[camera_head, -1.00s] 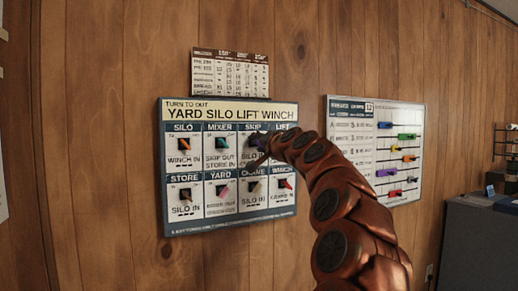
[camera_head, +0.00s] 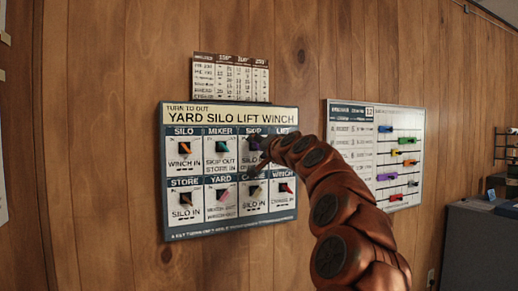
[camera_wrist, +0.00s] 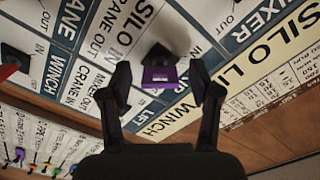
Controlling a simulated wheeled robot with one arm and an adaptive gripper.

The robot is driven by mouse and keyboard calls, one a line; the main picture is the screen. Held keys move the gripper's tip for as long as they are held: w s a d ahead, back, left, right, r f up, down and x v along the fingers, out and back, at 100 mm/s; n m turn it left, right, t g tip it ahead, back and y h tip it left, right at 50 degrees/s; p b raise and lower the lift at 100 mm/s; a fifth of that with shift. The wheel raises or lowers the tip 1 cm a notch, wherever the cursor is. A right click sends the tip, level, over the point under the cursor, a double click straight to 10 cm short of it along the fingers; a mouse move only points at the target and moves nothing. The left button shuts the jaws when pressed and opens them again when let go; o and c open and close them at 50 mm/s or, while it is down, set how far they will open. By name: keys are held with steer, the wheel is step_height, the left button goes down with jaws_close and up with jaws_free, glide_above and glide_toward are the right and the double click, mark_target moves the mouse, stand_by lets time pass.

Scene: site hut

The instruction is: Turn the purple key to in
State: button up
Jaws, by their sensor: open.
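In the head view only a bit of purple (camera_head: 256,143) shows at the end of my arm, in the top row below the SKIP label. My gripper (camera_wrist: 160,85) is open, with one dark finger on each side of the key. I cannot tell if the fingers touch it. The "SILO IN" and "CRANE OUT" labels stand beside the lock in the wrist view.
Several other keys sit on the board, including an orange one (camera_head: 184,148), a teal one (camera_head: 221,147) and a red one (camera_head: 286,188). A printed table (camera_head: 231,75) hangs above. A second board (camera_head: 375,150) with coloured tags hangs right, and a dark cabinet (camera_head: 480,250) stands beyond.

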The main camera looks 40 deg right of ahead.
steer(key=shift+s, duration=0.15)
steer(key=v, duration=1.1)
steer(key=shift+s+a, duration=0.15)
steer(key=shift+s, duration=0.15)
stand_by(0.5)
